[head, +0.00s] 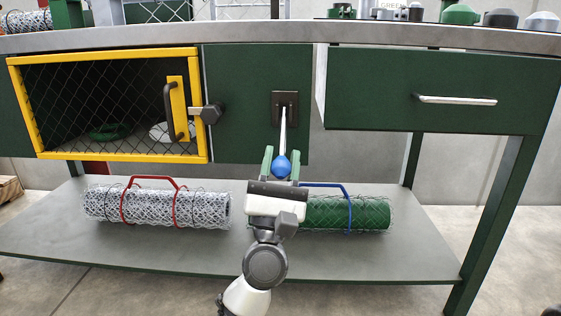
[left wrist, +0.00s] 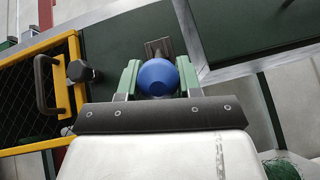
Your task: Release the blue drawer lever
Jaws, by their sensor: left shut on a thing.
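The blue drawer lever shows in the head view as a blue knob (head: 282,166) at the lower end of a pale rod (head: 283,128). The rod hangs from a dark bracket (head: 291,104) on the green cabinet front. My left gripper (head: 282,164) is shut on the blue knob, with one green finger on each side of it. In the left wrist view the blue knob (left wrist: 157,78) sits between the two green fingers (left wrist: 158,80). My right gripper is in neither view.
A yellow-framed mesh door (head: 208,75) is left of the lever. A green drawer (head: 440,93) with a silver handle is at the right. A white mesh roll (head: 155,206) and a green mesh roll (head: 345,213) lie on the lower shelf (head: 75,240).

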